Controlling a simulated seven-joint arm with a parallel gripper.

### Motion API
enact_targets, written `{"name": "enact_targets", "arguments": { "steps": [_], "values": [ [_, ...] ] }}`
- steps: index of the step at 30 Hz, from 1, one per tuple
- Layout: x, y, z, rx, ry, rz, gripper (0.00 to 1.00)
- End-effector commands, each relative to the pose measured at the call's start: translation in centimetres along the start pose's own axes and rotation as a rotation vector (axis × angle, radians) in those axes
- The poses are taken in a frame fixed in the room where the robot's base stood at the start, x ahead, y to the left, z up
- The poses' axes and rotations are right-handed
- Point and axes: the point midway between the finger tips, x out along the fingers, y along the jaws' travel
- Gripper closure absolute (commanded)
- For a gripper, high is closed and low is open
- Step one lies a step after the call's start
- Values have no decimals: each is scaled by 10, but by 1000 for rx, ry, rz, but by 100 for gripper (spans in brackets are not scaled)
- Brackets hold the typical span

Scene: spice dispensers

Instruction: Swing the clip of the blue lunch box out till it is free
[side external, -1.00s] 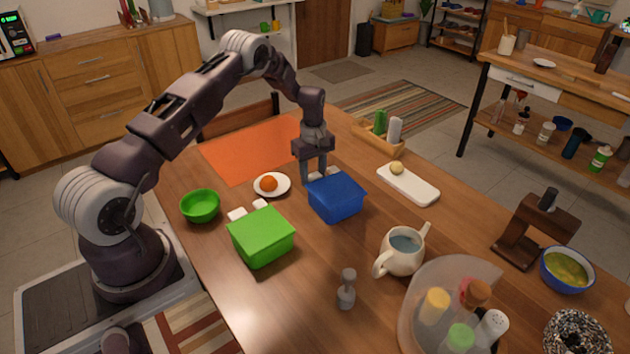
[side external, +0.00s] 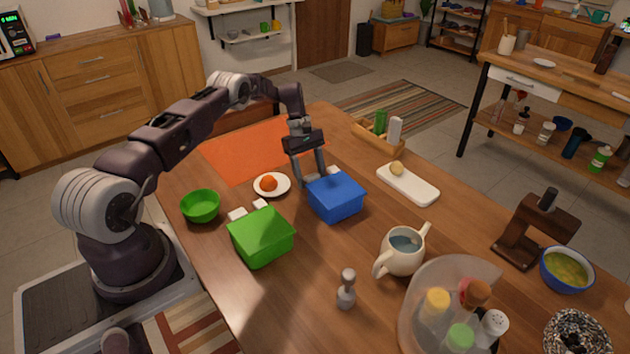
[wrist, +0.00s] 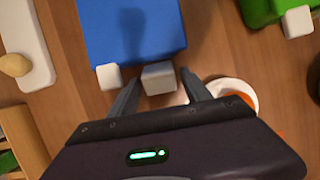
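The blue lunch box (side external: 336,199) stands closed on the table, and in the wrist view its blue lid (wrist: 135,30) fills the top middle. Two white clips stick out from its near edge in the wrist view, a left clip (wrist: 109,77) and a larger-looking right clip (wrist: 159,78). My gripper (side external: 312,178) is tilted at the box's back side. In the wrist view my gripper (wrist: 159,80) is open, with one finger on each side of the right clip. I cannot tell whether either finger touches it. How far that clip is swung out is unclear.
A green lunch box (side external: 262,237) with white clips stands to the left front. A white plate (side external: 284,187) with an orange fruit lies close beside my gripper. A white board (side external: 415,188) and a wooden holder (side external: 370,139) are to the right.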

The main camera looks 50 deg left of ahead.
Motion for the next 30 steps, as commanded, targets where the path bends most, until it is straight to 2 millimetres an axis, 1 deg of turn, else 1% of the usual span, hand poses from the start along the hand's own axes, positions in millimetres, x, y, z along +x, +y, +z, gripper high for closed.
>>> {"name": "enact_targets", "arguments": {
  "steps": [5,7,30],
  "values": [
    [0,0,0,0,1,0,44],
    [-4,0,0,0,2,1,44],
    [-83,0,10,-1,3,2,44]
  ]
}}
